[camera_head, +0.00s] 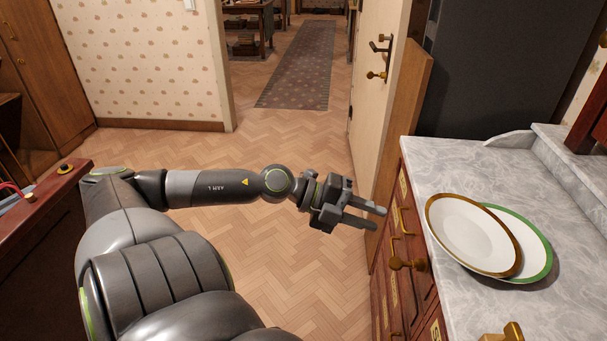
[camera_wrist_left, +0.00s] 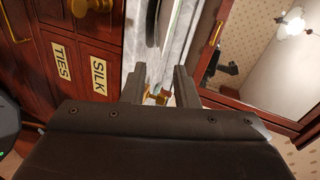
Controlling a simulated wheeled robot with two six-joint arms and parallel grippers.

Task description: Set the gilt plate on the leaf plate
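The gilt plate (camera_head: 468,234), white with a gold-brown rim, lies on the marble top and overlaps the leaf plate (camera_head: 538,247), which has a green rim. The gilt plate sits off-centre to the left and covers much of the leaf plate; only the leaf plate's right side shows. Whether the gilt plate also touches the marble cannot be told. My left gripper (camera_head: 379,218) is open and empty, left of the plates and apart from them, by the dresser's front edge. Its spread fingers also show in the left wrist view (camera_wrist_left: 160,68). My right gripper is not in view.
The marble-topped dresser (camera_head: 450,165) has red-brown drawers with brass knobs (camera_head: 408,263). A brass object (camera_head: 509,332) shows at its near edge. In the wrist view, a framed mirror (camera_wrist_left: 255,60) stands at right. Bare marble lies beyond the plates.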

